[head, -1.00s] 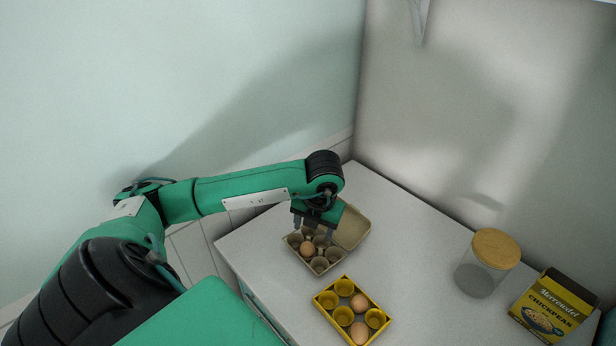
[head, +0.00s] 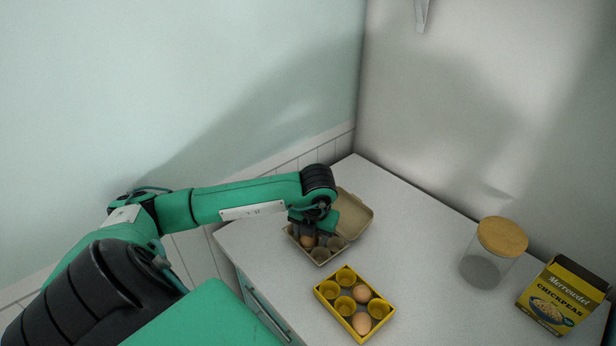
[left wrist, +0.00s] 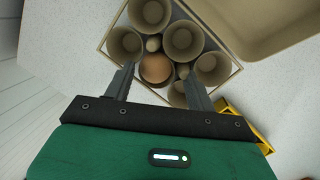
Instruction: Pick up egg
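A brown egg (head: 308,241) sits in a cup of the open grey-brown egg carton (head: 320,259). It also shows in the left wrist view (left wrist: 156,69), with the other visible carton cups empty. My left gripper (head: 313,236) is over the carton, pointing down, and partly hides it. In the left wrist view the left gripper (left wrist: 160,72) is open, with one finger on each side of the egg in the picture. I cannot tell whether the fingers touch it. My right gripper is not in view.
A yellow egg tray (head: 328,292) holding two eggs (head: 361,292) (head: 361,323) stands in front of the carton. A glass jar with a wooden lid (head: 502,237) and a chickpeas box (head: 560,300) stand at the right. The carton's lid (head: 355,213) stands open. The counter's middle is clear.

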